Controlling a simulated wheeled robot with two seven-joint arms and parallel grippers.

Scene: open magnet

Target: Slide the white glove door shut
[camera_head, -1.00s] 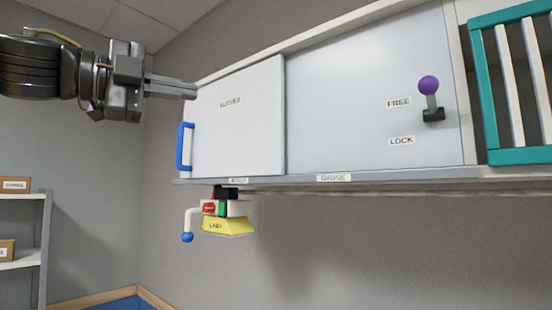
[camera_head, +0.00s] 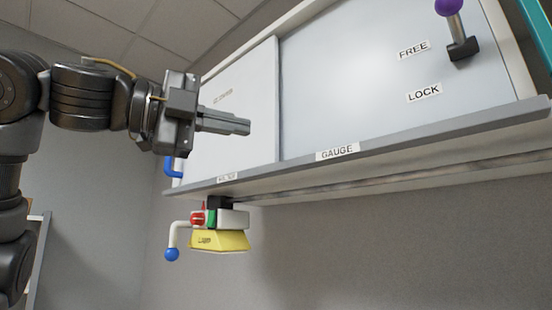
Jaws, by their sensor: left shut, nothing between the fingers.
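The white sliding door (camera_head: 257,85) stands at the left end of the wall cabinet, with a small label too blurred to read. Its right edge overlaps a pale grey panel (camera_head: 345,75). The door's blue handle (camera_head: 173,168) is at its left edge, partly hidden behind my left gripper. My left gripper (camera_head: 249,127) is shut and empty, its fingers pointing right in front of the door's face. I cannot tell if the fingertips touch the door. My right gripper is not in view.
A purple-knobbed lever (camera_head: 455,25) sits on the panel by FREE and LOCK labels. A ledge (camera_head: 400,132) labelled GAUGE runs below. Under it hang a yellow lamp (camera_head: 222,241) and a blue-tipped white crank (camera_head: 172,240). Teal framing (camera_head: 538,25) is at upper right.

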